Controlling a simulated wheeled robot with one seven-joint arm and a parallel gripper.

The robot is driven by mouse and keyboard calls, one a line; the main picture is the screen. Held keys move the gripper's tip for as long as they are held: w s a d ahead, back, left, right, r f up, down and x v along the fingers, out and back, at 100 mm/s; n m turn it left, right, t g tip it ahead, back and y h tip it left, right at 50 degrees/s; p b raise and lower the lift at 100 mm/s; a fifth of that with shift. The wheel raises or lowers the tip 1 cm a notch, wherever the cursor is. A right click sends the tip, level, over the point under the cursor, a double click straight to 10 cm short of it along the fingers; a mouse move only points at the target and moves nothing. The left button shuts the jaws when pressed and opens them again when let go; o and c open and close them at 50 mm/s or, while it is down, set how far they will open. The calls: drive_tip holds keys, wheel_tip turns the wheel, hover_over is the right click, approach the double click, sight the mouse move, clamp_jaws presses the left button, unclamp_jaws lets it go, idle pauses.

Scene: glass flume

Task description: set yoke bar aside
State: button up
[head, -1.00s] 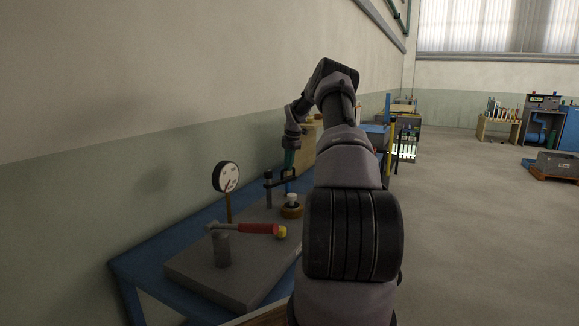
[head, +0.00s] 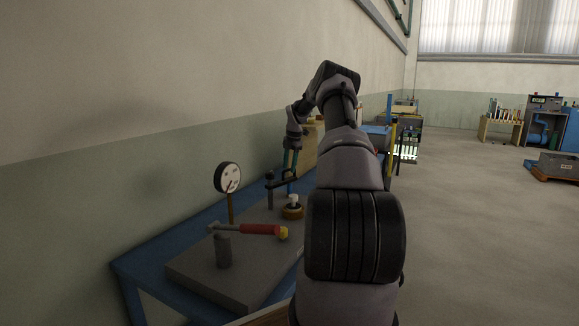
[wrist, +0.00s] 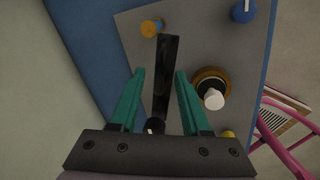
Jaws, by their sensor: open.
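The yoke bar (head: 281,181) is a dark, narrow bar above the grey plate, by a dark upright post (head: 269,198). In the wrist view the bar (wrist: 167,75) runs lengthwise between my two green fingers, with a visible gap on each side. My gripper (head: 290,170) is open and just over the bar; it also shows in the wrist view (wrist: 160,74). A dark round post end shows at the bar's near end, partly hidden by the gripper body. I cannot tell whether the bar rests on its posts.
The grey plate (head: 215,282) lies on a blue bench (head: 137,270) along the wall. On it stand a dial gauge (head: 228,178), a red-handled tool (head: 258,229) on a grey post, and a white-topped brass fitting (head: 292,208) beside the bar. Open floor lies to the right.

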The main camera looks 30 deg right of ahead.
wheel_tip(320, 180, up, 10)
drive_tip(key=s, duration=0.2)
drive_tip(key=shift+d+r, duration=0.25)
idle(0.3)
drive_tip(key=s+a+r+m, duration=0.4)
drive_tip(key=a+r, duration=0.7)
drive_tip(key=a, duration=0.2)
drive_tip(key=s+a+r+m+t+h, duration=0.1)
drive_tip(key=s+a+r+m+t, duration=0.1)
drive_tip(key=s+a+r+m, duration=0.65)
drive_tip(key=s+a+m+t, duration=0.1)
drive_tip(key=s+a+m, duration=0.3)
drive_tip(key=s, duration=0.6)
drive_tip(key=s+a+f+m+t+y, duration=0.1)
drive_tip(key=s+a+m, duration=0.3)
drive_tip(key=s, duration=0.7)
drive_tip(key=s+a+f+m+t+y, duration=0.1)
drive_tip(key=s+a+m, duration=0.3)
drive_tip(key=s, duration=0.7)
drive_tip(key=shift+s+a+f, duration=0.15)
drive_tip(key=shift+s+a, duration=0.1)
drive_tip(key=shift+a, duration=0.9)
